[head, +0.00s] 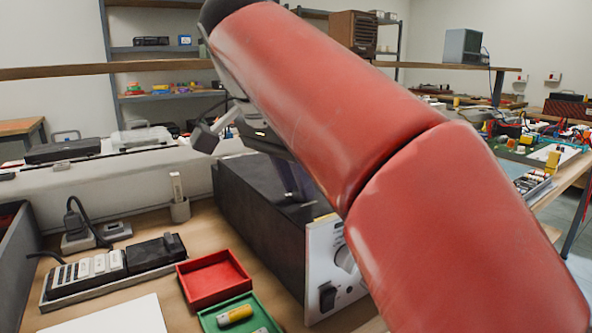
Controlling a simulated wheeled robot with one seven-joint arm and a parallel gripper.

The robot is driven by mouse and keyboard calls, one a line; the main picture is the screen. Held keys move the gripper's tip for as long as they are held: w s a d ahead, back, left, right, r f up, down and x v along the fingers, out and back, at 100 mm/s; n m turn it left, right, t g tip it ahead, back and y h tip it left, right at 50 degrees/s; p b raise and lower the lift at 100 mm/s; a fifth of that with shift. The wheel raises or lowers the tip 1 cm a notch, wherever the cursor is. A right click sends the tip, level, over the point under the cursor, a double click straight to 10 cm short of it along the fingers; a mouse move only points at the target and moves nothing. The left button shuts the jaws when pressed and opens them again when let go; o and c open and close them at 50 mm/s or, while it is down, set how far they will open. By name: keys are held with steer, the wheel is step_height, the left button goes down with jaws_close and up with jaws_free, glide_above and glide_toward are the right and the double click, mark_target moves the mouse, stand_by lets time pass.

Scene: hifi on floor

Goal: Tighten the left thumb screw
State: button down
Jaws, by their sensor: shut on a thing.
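A black box-shaped unit (262,213) with a pale front panel (325,256) stands on the wooden bench, right of the middle. Its panel carries a dark switch and a round knob, partly behind my red arm. My gripper (297,186) points down at the top of the unit, close to its right side. My arm covers much of the gripper. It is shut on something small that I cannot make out. Neither the left thumb screw nor any other screw can be made out in this view.
A red tray (214,296) and a green tray (231,326) with a yellow item lie left of the unit. A power strip (110,270), a small holder (180,209) and white paper (110,318) are farther left. A low pale ledge (120,183) runs behind.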

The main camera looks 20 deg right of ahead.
stand_by(0.3)
steer(key=c, duration=1.3)
jaws_free()
